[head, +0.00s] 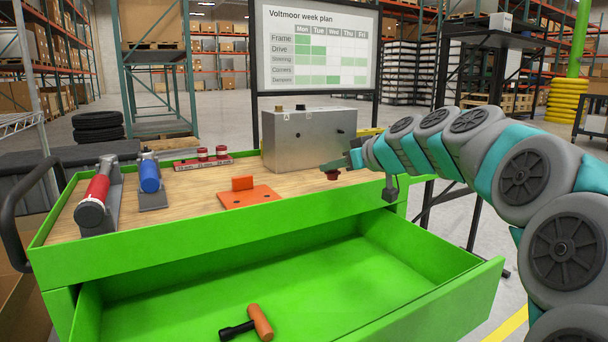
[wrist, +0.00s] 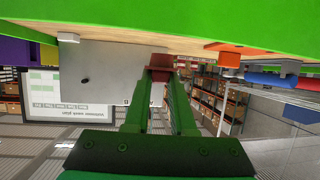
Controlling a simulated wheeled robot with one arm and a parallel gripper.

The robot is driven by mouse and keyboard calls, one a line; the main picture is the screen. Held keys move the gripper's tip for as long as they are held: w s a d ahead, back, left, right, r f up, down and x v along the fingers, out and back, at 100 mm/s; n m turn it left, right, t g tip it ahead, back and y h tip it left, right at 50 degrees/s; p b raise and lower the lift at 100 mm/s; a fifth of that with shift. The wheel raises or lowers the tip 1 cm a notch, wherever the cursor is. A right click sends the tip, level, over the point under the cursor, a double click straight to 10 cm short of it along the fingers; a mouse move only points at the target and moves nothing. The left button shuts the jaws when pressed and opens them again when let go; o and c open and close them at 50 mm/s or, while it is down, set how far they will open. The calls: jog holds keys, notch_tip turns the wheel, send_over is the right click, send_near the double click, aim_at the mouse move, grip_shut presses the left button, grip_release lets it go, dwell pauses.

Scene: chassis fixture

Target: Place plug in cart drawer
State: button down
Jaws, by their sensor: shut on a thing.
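My gripper (head: 345,164) is shut on a small dark red plug (head: 332,175) and holds it in front of the metal box, over the right part of the worktop. In the wrist view, which is upside down, the plug (wrist: 160,61) shows between the two green fingertips (wrist: 160,78). The green cart's drawer (head: 440,292) is pulled open below the worktop, toward me. An orange-handled tool with a black end (head: 260,322) lies in the drawer; the rest of the visible drawer floor is bare.
On the wooden worktop (head: 150,215) are a grey metal box (head: 300,145), a red rack with two red plugs (head: 203,163), an orange bracket (head: 247,197), and red (head: 97,195) and blue (head: 149,176) cylinders in holders. A week-plan board (head: 318,50) stands behind. The cart's green rim edges the worktop.

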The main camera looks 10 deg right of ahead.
send_over(304, 186)
jog(key=shift+s+d+f+p, duration=0.2)
jog(key=shift+d+f+p, duration=0.05)
jog(key=shift+f+p, duration=0.15)
jog(key=f, duration=0.3)
jog(key=shift+w+a+f+b, duration=0.2)
jog(key=shift+w+b, duration=0.05)
jog(key=shift+b, duration=0.1)
jog(key=c, duration=0.8)
grip_release()
jog(key=shift+r, duration=0.1)
jog(key=shift+o, duration=0.2)
